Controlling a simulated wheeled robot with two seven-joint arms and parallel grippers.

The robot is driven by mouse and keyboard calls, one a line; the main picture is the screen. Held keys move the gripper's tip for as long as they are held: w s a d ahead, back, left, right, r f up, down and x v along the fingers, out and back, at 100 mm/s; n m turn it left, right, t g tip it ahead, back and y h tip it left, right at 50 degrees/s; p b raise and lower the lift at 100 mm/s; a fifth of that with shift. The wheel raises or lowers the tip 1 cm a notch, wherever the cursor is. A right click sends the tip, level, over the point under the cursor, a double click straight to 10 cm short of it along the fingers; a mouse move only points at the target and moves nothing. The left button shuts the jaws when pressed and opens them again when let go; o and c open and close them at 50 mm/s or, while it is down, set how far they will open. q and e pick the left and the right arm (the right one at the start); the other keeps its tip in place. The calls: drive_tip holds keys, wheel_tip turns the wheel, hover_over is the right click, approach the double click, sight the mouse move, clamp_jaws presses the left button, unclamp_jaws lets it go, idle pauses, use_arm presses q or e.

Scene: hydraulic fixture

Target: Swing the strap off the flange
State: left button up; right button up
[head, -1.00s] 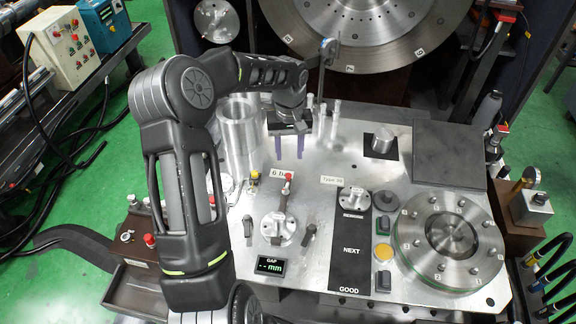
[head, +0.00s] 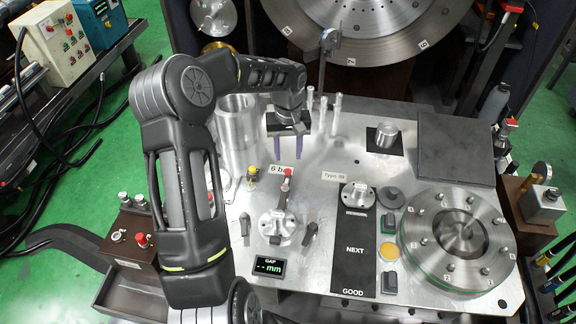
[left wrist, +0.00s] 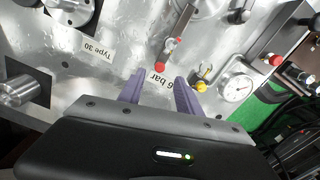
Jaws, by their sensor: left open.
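The round metal flange (head: 277,228) sits on the plate front left of centre. A narrow grey strap with a red end (head: 286,173) reaches from the flange toward the back of the plate; whether it touches the flange is unclear. In the left wrist view the strap's red end (left wrist: 163,61) lies just beyond my fingertips, near the "6 bar" label. My left gripper (head: 286,150) is open and empty, purple fingers pointing down behind the strap's red end. In the left wrist view both fingers (left wrist: 159,82) show apart with nothing between them. My right gripper does not show.
Dark handles (head: 311,233) flank the flange. A yellow-topped fitting (head: 252,171) and a metal cylinder (head: 238,130) stand to the left. Upright pins (head: 322,110) stand right of the gripper. A GAP display (head: 269,267) sits in front, showing dashes.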

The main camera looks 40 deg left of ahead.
sight(288, 171)
use_arm(q)
wheel_tip(288, 171, down, 6)
drive_tip(key=shift+f+p, duration=0.2)
drive_tip(key=shift+p, duration=0.15)
clamp_jaws()
idle(0.4)
idle(1.0)
